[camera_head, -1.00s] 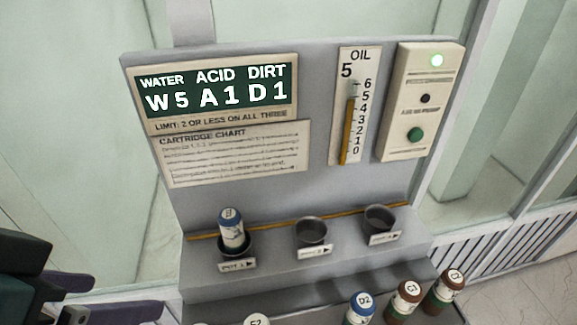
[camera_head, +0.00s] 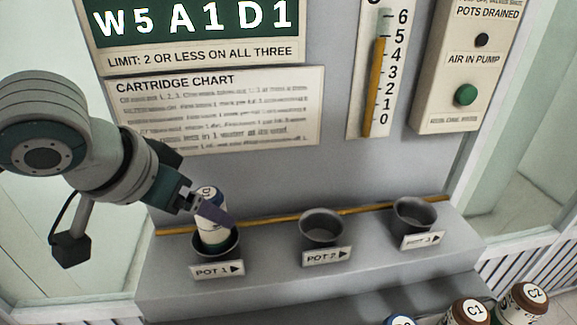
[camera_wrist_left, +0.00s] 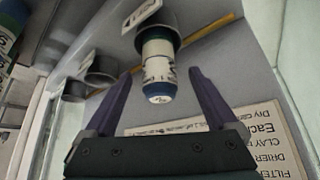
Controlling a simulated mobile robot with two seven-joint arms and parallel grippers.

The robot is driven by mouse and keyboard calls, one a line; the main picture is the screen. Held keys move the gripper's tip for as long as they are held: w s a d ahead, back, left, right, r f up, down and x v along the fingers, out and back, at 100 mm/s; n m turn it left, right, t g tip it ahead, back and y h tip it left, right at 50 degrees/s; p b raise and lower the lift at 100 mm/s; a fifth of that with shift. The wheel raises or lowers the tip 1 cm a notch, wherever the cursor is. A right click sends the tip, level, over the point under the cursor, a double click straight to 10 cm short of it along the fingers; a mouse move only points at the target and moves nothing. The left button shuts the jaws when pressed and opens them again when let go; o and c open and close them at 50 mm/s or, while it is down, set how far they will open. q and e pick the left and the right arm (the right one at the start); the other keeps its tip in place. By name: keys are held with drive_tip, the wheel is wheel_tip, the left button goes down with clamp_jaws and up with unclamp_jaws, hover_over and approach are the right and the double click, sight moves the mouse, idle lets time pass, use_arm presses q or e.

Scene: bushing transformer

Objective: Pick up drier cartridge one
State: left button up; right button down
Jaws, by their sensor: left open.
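A white cartridge with a blue cap and a dark green band (camera_head: 212,232) stands in pot 1 (camera_head: 203,251). Its cap label is partly covered by my finger in the head view, and I cannot read the number. In the left wrist view the cartridge (camera_wrist_left: 158,66) points its blue cap toward my jaws. My left gripper (camera_head: 208,205) is at the cartridge's upper end. Its two fingers are spread wide in the left wrist view (camera_wrist_left: 161,80), with the cap between the tips and a gap on each side. My right gripper is out of view.
Pot 2 (camera_head: 321,228) and pot 3 (camera_head: 413,216) are empty on the same ledge. Brown-capped cartridges C1 (camera_head: 467,313) and C2 (camera_head: 524,304) and a blue cap (camera_head: 400,321) stand in front below. A panel with a chart (camera_head: 215,110) rises behind the pots.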

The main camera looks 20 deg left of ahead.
use_arm(q)
drive_tip(key=x, duration=0.5)
drive_tip(key=shift+s+f, duration=0.2)
clamp_jaws()
idle(0.6)
